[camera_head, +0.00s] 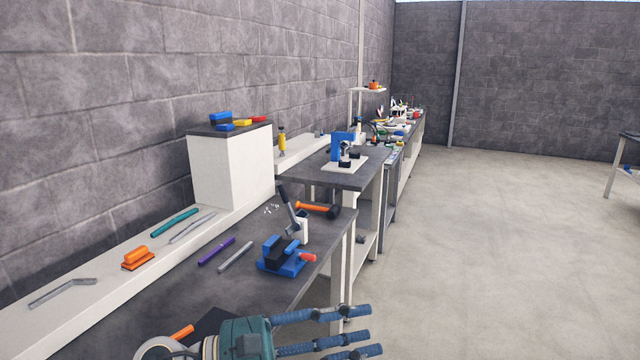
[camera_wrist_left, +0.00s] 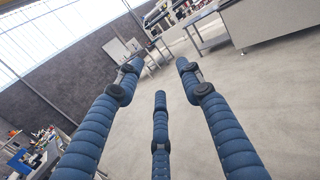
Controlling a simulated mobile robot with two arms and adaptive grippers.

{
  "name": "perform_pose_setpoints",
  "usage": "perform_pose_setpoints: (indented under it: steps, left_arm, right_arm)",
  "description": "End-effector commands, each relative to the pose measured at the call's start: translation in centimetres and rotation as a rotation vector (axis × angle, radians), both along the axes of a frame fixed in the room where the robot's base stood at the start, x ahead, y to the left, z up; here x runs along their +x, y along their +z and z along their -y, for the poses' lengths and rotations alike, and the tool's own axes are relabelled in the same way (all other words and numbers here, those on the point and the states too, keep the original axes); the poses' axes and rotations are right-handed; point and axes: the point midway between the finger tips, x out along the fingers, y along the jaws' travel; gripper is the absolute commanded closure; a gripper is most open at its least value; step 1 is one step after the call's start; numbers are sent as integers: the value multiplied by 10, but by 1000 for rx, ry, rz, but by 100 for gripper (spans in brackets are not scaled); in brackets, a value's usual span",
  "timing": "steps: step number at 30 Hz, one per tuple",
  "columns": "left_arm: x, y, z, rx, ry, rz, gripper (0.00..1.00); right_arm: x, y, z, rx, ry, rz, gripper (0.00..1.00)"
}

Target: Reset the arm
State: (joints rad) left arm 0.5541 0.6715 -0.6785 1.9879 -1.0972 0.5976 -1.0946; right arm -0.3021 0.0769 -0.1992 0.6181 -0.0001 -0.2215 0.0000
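My left gripper (camera_head: 366,332) shows at the bottom of the head view, with its teal body and blue ribbed fingers pointing right, past the front edge of the dark workbench (camera_head: 215,280). In the left wrist view the three fingers of this gripper (camera_wrist_left: 158,72) are spread apart, with only floor and distant furniture seen between them. It is open and empty. My right gripper is in neither view.
On the near bench are a blue vise (camera_head: 283,256), a hammer (camera_head: 318,209), a purple rod (camera_head: 217,251) and a grey rod (camera_head: 236,257). An orange-handled item (camera_head: 183,332) lies close to my left gripper. The concrete floor (camera_head: 500,250) at right is clear.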

Motion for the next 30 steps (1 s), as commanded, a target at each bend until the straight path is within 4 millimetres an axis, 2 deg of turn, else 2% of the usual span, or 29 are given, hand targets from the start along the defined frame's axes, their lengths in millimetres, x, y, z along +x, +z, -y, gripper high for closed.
perform_pose_setpoints:
  steps: [1,4,6,8,11,12,14,16,18,20,21,24,25,27,30]
  left_arm:
    - [6,21,-1,-160,59,-130,63]
    - [33,50,-26,-467,188,-405,63]
    - [54,54,-55,-676,280,-608,63]
    - [71,45,-85,-853,361,-785,63]
    - [91,4,-139,-1141,509,-1085,63]
    - [94,-20,-159,-1253,571,-1202,63]
    - [92,-58,-186,-1404,662,-1360,63]
    - [81,-104,-212,-1567,772,-1525,63]
    - [61,-150,-231,-1718,884,-1674,63]
    - [38,-189,-244,-1840,985,-1790,63]
    - [20,-213,-250,-1917,1055,-1859,63]
    - [-27,-262,-259,-2085,1226,-2002,63]
    - [-41,-273,-261,2040,-1223,1951,63]
    - [-72,-296,-262,1941,-1213,1841,63]
    - [-111,-318,-261,1827,-1204,1709,63]
  right_arm:
    - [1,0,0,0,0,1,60]
    - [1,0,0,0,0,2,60]
    - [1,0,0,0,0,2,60]
    - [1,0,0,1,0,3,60]
    - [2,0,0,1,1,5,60]
    - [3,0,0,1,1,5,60]
    - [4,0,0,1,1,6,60]
    - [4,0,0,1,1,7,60]
    - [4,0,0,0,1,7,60]
    - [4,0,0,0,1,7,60]
    - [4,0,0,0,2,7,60]
    - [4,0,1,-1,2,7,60]
    - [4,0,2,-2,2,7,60]
    - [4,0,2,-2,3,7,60]
    - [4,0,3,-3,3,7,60]
